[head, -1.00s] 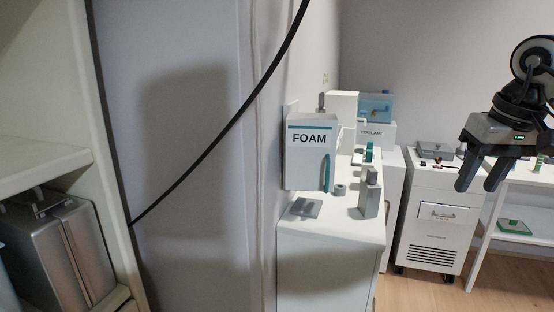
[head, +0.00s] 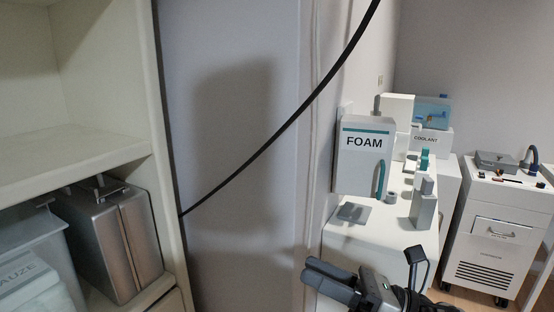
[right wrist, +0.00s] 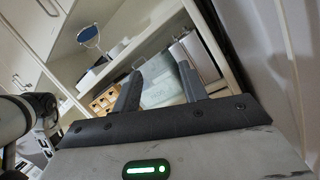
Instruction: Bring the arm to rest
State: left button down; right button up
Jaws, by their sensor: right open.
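My right gripper (head: 322,278) is at the bottom of the head view, in front of the white counter, with its fingers pointing left. In the right wrist view its two dark fingers (right wrist: 158,92) stand apart with nothing held between them. Behind them is an open shelf with a clear bin and a metal case. My left gripper is in neither view.
A shelf unit (head: 80,160) at left holds a metal case (head: 115,240) and a clear bin marked GAUZE (head: 35,275). A black cable (head: 285,125) hangs across the wall. The FOAM dispenser (head: 362,160) stands above the counter (head: 350,242). A white wheeled cabinet (head: 497,235) is at right.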

jog(key=s+d+f+m+t+h, duration=0.1)
jog(key=d+f+m+t+h, duration=0.35)
jog(key=m, duration=0.95)
jog(key=s+d+f+m+t+h, duration=0.1)
jog(key=f+m+t+h, duration=0.4)
jog(key=f+m+h, duration=0.65)
jog(key=s+d+f+m+g, duration=0.2)
jog(key=s+f+m+g, duration=0.5)
jog(key=s+f+m, duration=0.5)
jog(key=f+m, duration=0.1)
jog(key=m, duration=0.4)
jog(key=shift+s+d+f+h, duration=0.15)
jog(key=shift+s+f+h, duration=0.05)
jog(key=shift+h, duration=0.2)
